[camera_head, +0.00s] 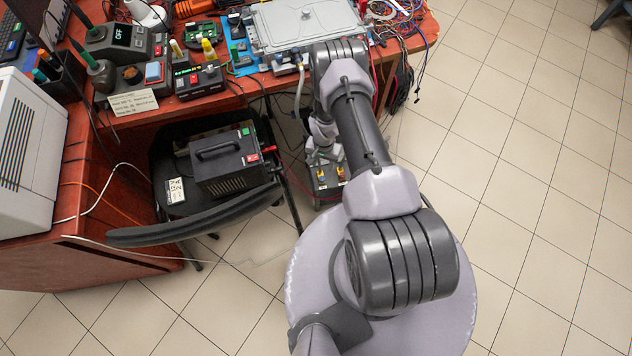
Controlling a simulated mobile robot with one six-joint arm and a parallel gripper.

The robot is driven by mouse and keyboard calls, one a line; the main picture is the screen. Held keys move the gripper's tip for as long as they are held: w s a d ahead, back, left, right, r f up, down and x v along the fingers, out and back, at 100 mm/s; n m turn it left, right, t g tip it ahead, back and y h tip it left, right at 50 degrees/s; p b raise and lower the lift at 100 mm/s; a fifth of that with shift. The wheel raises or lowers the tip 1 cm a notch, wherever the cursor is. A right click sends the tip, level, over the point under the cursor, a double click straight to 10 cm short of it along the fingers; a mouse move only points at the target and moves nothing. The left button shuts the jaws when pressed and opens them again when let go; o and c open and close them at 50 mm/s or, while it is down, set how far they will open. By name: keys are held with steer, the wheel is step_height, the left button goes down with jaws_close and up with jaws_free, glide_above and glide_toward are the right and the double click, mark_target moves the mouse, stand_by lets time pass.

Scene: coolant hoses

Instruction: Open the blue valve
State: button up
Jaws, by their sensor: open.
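I cannot make out a blue valve in the head view. A small dark unit (329,187) with yellow and red parts on top stands low beside the desk, partly behind my arm. My arm reaches forward to the desk edge and its wrist hangs down there. My gripper (325,156) shows small at the end of the wrist, just above the dark unit in the picture. It is open, and I see nothing held in it. Whether it touches the unit cannot be told. A grey metal plate box (305,22) lies on the desk, with a pale hose (299,92) hanging from its front edge.
A black chair (215,217) carries a dark power unit (229,165) left of my arm. The red-brown desk (150,113) holds soldering gear, small instruments and tangled wires (394,20). Cables hang under the desk.

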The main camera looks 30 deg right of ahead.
mark_target(322, 178)
step_height(322, 178, down, 13)
steer(key=b, duration=0.5)
jaws_close()
